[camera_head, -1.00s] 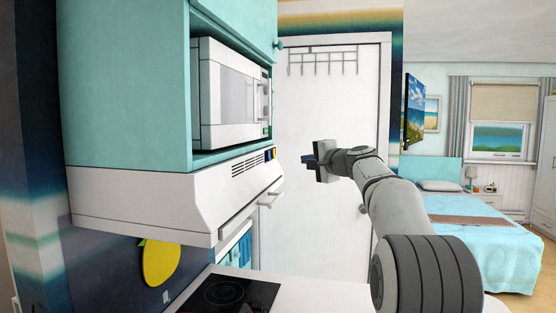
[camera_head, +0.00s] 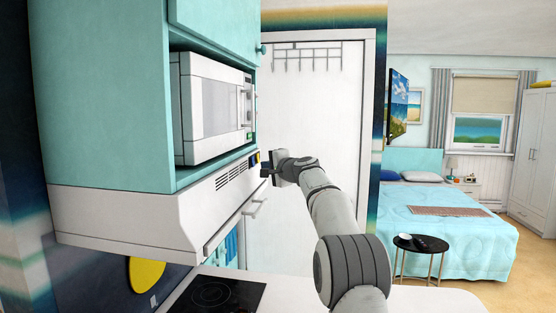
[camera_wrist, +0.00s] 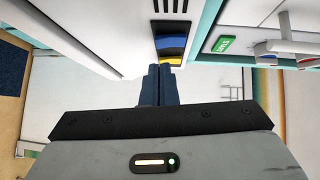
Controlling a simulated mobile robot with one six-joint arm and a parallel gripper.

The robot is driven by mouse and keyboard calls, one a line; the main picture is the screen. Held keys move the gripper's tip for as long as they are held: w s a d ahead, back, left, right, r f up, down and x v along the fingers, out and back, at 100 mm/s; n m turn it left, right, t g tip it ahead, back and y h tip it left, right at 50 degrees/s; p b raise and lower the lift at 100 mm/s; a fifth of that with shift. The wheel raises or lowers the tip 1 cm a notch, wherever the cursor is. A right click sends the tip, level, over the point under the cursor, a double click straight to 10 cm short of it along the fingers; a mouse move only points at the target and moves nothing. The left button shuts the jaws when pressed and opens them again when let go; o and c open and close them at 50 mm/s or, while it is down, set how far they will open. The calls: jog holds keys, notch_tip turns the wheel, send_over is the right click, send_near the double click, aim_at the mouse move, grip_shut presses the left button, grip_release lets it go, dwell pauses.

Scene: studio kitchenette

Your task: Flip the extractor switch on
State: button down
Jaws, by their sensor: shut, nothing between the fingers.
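The white extractor hood (camera_head: 125,215) is under the teal cabinet in the head view. In the wrist view a blue switch (camera_wrist: 171,42) and a yellow one (camera_wrist: 171,60) sit side by side on the hood (camera_wrist: 110,28). I cannot tell from any label which is the extractor's. My gripper (camera_head: 266,172) is shut and empty, close to the panel's right end. In the wrist view my fingertips (camera_wrist: 160,68) are just below the yellow switch and partly overlap it; contact is unclear.
A white microwave (camera_head: 208,105) sits in the teal cabinet (camera_head: 100,90) above the hood. A dark hob (camera_head: 212,294) is below. A white door (camera_head: 315,120) stands behind my arm. A round side table (camera_head: 420,243) and a bed (camera_head: 440,215) are at right.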

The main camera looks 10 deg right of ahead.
jog(key=shift+w+a+f, duration=0.1)
jog(key=shift+w+a, duration=0.1)
jog(key=shift+a, duration=0.25)
jog(key=shift+w+a, duration=0.15)
jog(key=shift+a, duration=0.3)
jog(key=shift+a+b, duration=0.2)
jog(key=shift+b, duration=0.5)
jog(key=shift+d+f, duration=0.1)
